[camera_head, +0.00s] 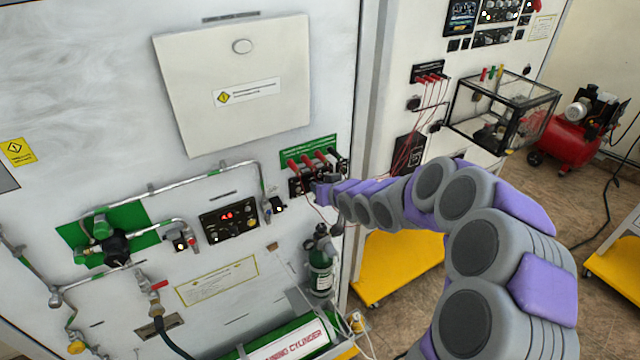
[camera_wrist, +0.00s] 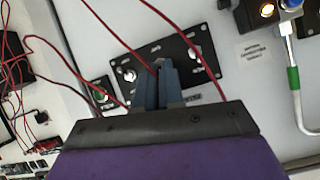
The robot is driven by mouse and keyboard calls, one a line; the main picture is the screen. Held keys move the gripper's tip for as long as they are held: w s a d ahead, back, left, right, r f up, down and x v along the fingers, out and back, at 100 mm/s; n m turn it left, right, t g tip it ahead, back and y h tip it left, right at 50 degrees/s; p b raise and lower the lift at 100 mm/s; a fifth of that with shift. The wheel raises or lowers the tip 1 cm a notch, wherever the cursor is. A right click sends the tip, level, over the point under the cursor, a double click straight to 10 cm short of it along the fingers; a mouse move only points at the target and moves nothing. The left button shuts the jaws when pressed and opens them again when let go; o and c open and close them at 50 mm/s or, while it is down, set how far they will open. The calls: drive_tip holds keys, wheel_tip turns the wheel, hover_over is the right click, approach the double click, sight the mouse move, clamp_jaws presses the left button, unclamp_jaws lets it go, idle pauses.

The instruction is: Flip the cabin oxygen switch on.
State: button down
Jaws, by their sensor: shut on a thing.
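The black switch plate (camera_wrist: 152,52) is on the white panel in the wrist view, with metal fittings at its left and right ends. My gripper (camera_wrist: 160,72) reaches the middle of this plate, its two grey-blue fingers close together. They are shut on a small part there, which appears to be the cabin oxygen switch; the fingers hide it, so its position cannot be read. In the head view my gripper (camera_head: 317,190) is at the right end of a small black plate (camera_head: 296,187), below a row of red plugs (camera_head: 308,160).
Thin red wires (camera_wrist: 118,36) hang across the plate close to my fingers. A metal pipe with a green band (camera_wrist: 293,78) is at the right in the wrist view. A green bottle (camera_head: 320,275) is below my gripper, and a display box (camera_head: 229,220) is to its left.

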drive_tip(key=shift+w+r, duration=0.1)
drive_tip(key=shift+r, duration=0.05)
drive_tip(key=c, duration=1.4)
unclamp_jaws()
drive_tip(key=shift+w, duration=0.15)
drive_tip(key=shift+c, duration=0.2)
drive_tip(key=shift+o, duration=0.9)
drive_tip(key=shift+a, duration=0.1)
drive_tip(key=b+v, duration=0.1)
drive_tip(key=v, duration=1.6)
drive_tip(key=shift+s, duration=0.25)
